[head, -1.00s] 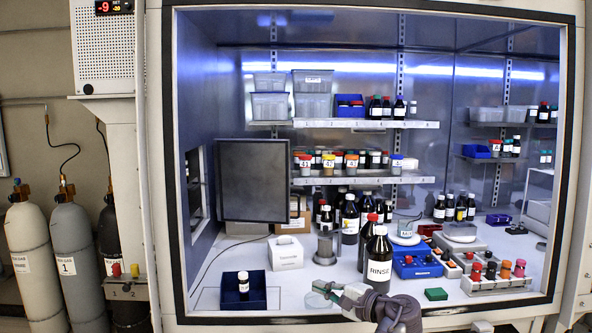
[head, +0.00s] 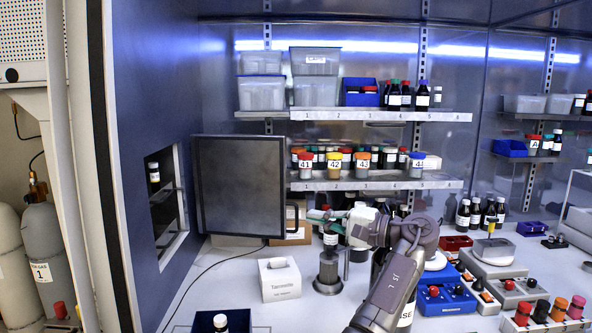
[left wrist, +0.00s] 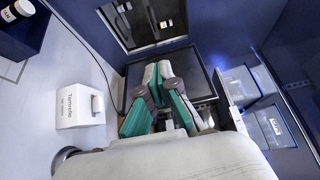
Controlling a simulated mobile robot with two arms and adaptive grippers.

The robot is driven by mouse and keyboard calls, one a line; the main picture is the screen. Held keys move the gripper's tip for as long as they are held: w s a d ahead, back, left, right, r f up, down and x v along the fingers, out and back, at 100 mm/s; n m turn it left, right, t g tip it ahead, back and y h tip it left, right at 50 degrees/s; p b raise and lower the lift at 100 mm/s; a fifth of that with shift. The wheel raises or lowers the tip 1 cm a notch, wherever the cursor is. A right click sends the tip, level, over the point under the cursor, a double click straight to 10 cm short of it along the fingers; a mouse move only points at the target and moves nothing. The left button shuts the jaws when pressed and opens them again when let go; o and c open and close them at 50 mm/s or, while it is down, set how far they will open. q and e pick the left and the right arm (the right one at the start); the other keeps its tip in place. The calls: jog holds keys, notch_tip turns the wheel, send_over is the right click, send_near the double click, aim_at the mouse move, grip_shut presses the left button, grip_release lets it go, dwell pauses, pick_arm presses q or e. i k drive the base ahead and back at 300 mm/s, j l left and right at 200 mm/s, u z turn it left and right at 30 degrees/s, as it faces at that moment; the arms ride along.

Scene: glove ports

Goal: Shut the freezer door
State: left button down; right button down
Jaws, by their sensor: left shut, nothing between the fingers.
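The freezer door (head: 240,187) is a dark square panel. It stands open, swung out from the freezer opening (head: 184,190) in the left wall, where a small bottle shows inside. My right gripper is not in view.
A white tissue box (head: 280,279) stands on the floor below the door. A grey metal stand (head: 328,272) and dark bottles are under my arm. Shelves with numbered jars (head: 334,165) and grey bins (head: 316,88) are behind. The floor left of the tissue box is mostly clear.

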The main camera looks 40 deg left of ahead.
aim_at(239, 183)
jog(key=i+j, duration=0.85)
jog(key=i, duration=0.05)
